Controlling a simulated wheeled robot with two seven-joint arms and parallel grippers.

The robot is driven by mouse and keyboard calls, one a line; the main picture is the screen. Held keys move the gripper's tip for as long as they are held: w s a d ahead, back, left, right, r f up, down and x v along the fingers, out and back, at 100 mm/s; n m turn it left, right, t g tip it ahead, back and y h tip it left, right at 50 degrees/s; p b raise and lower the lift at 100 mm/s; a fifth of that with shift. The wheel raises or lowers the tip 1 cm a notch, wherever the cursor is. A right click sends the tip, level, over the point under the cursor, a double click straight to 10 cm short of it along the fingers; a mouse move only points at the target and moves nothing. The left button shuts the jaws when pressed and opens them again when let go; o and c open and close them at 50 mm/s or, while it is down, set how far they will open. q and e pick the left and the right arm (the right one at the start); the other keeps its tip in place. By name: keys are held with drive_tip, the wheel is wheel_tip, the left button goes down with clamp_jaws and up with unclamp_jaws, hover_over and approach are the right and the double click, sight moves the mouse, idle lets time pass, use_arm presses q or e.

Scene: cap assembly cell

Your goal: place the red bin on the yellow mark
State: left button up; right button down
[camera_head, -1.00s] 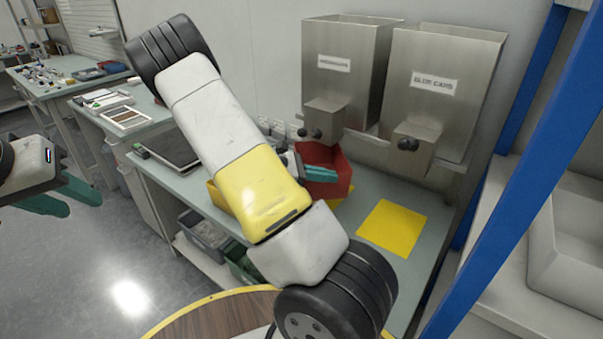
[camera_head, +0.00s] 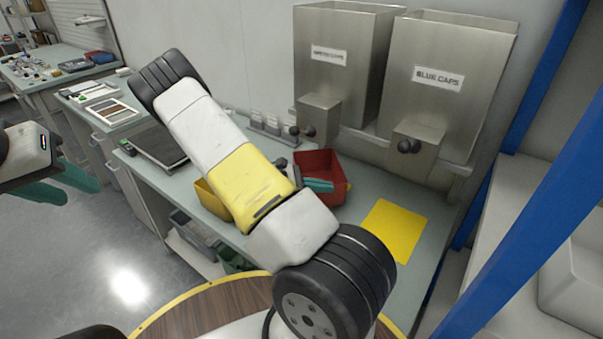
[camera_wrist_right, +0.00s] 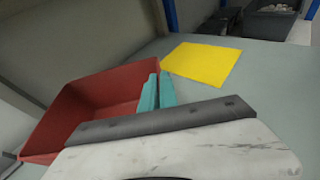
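The red bin (camera_head: 338,165) sits on the grey-green bench below the dispensers, left of the yellow mark (camera_head: 393,230) and apart from it. In the right wrist view the red bin (camera_wrist_right: 95,105) is at the left and the bare yellow mark (camera_wrist_right: 203,62) is beyond to the right. My right gripper (camera_head: 319,185) is at the bin's near wall. Its teal fingers (camera_wrist_right: 158,92) are close together, one on each side of the wall's rim. My left gripper (camera_head: 65,187) is off the bench at the far left, empty, its fingers apart.
A yellow bin (camera_head: 213,199) stands left of the red bin, partly hidden by my right arm. Two metal dispensers, one labelled blue caps (camera_head: 440,85), hang behind the bench. A blue post (camera_head: 520,170) stands at the right. The bench around the mark is clear.

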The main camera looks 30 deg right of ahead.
drive_tip(key=shift+f, duration=0.5)
drive_tip(key=c, duration=1.6)
unclamp_jaws()
drive_tip(key=shift+f, duration=0.15)
drive_tip(key=shift+c, duration=0.2)
drive_tip(key=shift+a, duration=0.15)
drive_tip(key=v, duration=1.1)
drive_tip(key=s+a+r+m+t+y, duration=0.3)
drive_tip(key=s+a+r+m+y, duration=0.1)
drive_tip(key=r, duration=0.5)
drive_tip(key=s+a+r+m+t+y, duration=0.4)
drive_tip(key=s+r+m+y, duration=0.1)
drive_tip(key=r, duration=0.5)
drive_tip(key=s+a+r+m+t+y, duration=0.3)
drive_tip(key=s+a+r+m+y, duration=0.1)
drive_tip(key=s+r+y, duration=0.3)
wheel_tip(320, 180, up, 2)
drive_tip(key=shift+s+a+r, duration=0.25)
drive_tip(key=shift+s+a, duration=0.15)
drive_tip(key=shift+s, duration=0.25)
